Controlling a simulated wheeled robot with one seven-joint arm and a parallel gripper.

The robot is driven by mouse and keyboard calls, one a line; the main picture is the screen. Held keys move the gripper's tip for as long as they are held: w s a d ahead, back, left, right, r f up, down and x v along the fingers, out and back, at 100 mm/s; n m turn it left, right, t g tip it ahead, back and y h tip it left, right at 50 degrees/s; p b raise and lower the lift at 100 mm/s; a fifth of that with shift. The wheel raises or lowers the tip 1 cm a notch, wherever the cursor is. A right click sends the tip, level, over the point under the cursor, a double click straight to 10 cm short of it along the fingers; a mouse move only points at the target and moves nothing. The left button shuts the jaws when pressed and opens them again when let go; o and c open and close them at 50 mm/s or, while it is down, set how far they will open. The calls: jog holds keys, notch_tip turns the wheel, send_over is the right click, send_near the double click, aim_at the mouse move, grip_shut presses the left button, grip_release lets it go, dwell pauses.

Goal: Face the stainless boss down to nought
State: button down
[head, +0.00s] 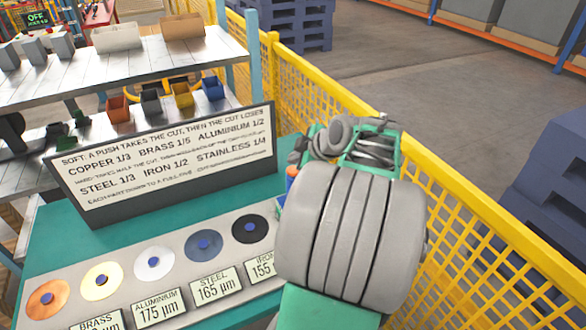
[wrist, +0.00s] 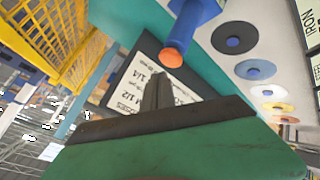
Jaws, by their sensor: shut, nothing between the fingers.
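In the wrist view my gripper (wrist: 158,82) is shut and empty, its fingers pointing toward the sign. A blue upright cylinder with an orange end (wrist: 184,38) stands just beyond and right of the fingertips, apart from them. It shows partly in the head view (head: 292,178) beside my arm. The row of discs with blue centres runs copper (head: 47,298), brass (head: 101,280), aluminium (head: 154,262), steel (head: 203,244) and dark iron (head: 249,229). The stainless disc and its boss are not visible; my arm covers that end of the row in the head view.
A sign (head: 165,165) listing cuts, including stainless 1/4, stands behind the discs on the teal bench (head: 60,240). Labels below read aluminium 175, steel 165 and iron 155. Yellow mesh fence (head: 460,215) runs along the right. Shelves with small bins (head: 183,97) stand behind.

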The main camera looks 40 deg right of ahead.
jog(key=shift+r+p, duration=1)
jog(key=shift+r, duration=1.35)
jog(key=shift+s+a+f+m, duration=0.1)
jog(key=shift+f+m, duration=0.05)
jog(key=shift+m, duration=0.65)
jog(key=s+a+f+m+g, duration=0.1)
jog(key=s+f+m+g, duration=0.4)
jog(key=s+f+m, duration=0.7)
jog(key=s+a+m+g, duration=0.2)
jog(key=s+a+m, duration=0.1)
jog(key=s+a, duration=0.15)
jog(key=w+a+r+n, duration=0.2)
jog(key=a+n, duration=0.1)
jog(key=a, duration=0.5)
jog(key=w+a+r+n+t, duration=0.1)
jog(key=w+a+r+n, duration=0.1)
jog(key=a, duration=0.7)
jog(key=w+a+r+n, duration=0.2)
jog(key=w+a+n, duration=0.1)
jog(key=a, duration=0.5)
jog(key=shift+a+n+y, duration=0.2)
jog(key=shift+n+y, duration=0.2)
